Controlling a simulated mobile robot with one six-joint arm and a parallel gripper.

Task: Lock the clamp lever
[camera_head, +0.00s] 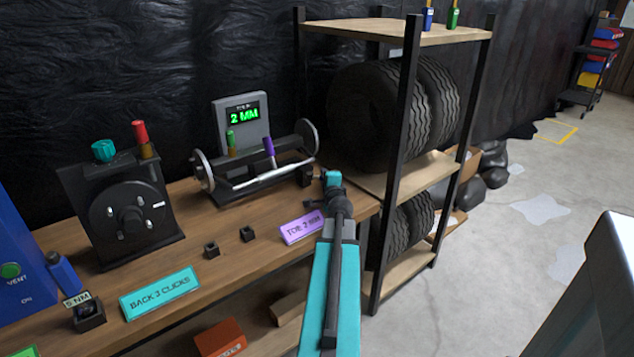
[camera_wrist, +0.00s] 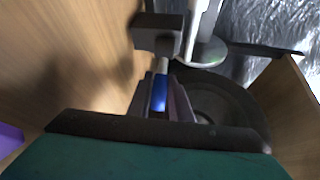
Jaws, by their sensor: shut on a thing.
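The clamp lever (camera_wrist: 159,92) shows in the wrist view as a short blue grip on a pale shaft, running from a dark block (camera_wrist: 158,36). My gripper (camera_wrist: 163,97) is shut on the blue grip, which lies between its two fingers. In the head view my gripper (camera_head: 314,203) is at the right end of the bench, beside the dark block (camera_head: 305,176). The lever itself is hidden there by my gripper and arm.
The wooden bench (camera_head: 225,255) carries an axle fixture (camera_head: 262,170) with wheel discs, a display (camera_head: 243,118) reading 2 MM, and a purple label (camera_head: 301,227). A tyre rack (camera_head: 402,170) stands close to the right of my arm. Open floor lies farther right.

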